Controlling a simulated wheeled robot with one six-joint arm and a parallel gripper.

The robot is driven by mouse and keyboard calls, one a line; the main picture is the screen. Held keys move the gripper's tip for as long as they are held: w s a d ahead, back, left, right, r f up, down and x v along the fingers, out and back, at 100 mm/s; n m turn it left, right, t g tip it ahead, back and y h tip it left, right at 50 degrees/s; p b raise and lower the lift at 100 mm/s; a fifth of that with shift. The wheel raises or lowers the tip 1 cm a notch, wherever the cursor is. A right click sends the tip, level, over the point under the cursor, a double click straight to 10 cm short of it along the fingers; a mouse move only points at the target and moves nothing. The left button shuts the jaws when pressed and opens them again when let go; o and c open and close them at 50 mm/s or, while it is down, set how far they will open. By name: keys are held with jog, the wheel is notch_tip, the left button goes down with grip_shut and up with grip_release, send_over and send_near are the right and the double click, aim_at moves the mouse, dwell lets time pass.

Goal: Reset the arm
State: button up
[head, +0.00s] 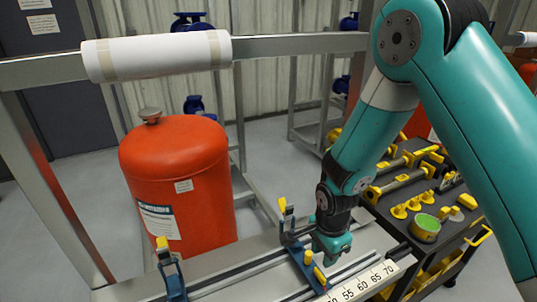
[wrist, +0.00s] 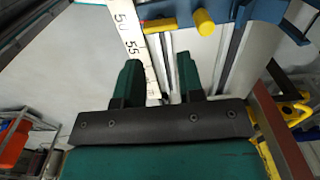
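My teal arm reaches in from the right of the head view and bends down to my gripper (head: 332,246). The gripper hangs low over the metal rail bench (head: 236,262), close to a blue clamp block with yellow knobs. In the wrist view my gripper (wrist: 158,82) shows two green fingers standing apart with nothing between them. A white number scale (wrist: 133,40) lies beyond the gap, and the blue clamp block (wrist: 232,12) is at the top. I cannot tell whether the gripper touches anything.
A red tank (head: 178,190) stands behind the bench at left. A white roll (head: 157,55) is on the frame rail above it. A dark tool cart (head: 450,233) with yellow tools and a green cup (head: 426,229) stands at right. Another blue clamp (head: 172,275) stands on the bench at left.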

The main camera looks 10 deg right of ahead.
jog(key=s+a+r+n+y, duration=0.2)
jog(key=s+r+n, duration=0.7)
jog(key=r, duration=0.4)
jog(key=s+a+r+n+y+b, duration=0.1)
jog(key=s+a+r+n+y, duration=0.1)
jog(key=s+r+n, duration=0.7)
notch_tip(320, 180, up, 4)
jog(key=n, duration=0.3)
jog(key=shift+s+a, duration=0.25)
jog(key=shift+s, duration=0.05)
jog(key=shift+f, duration=0.1)
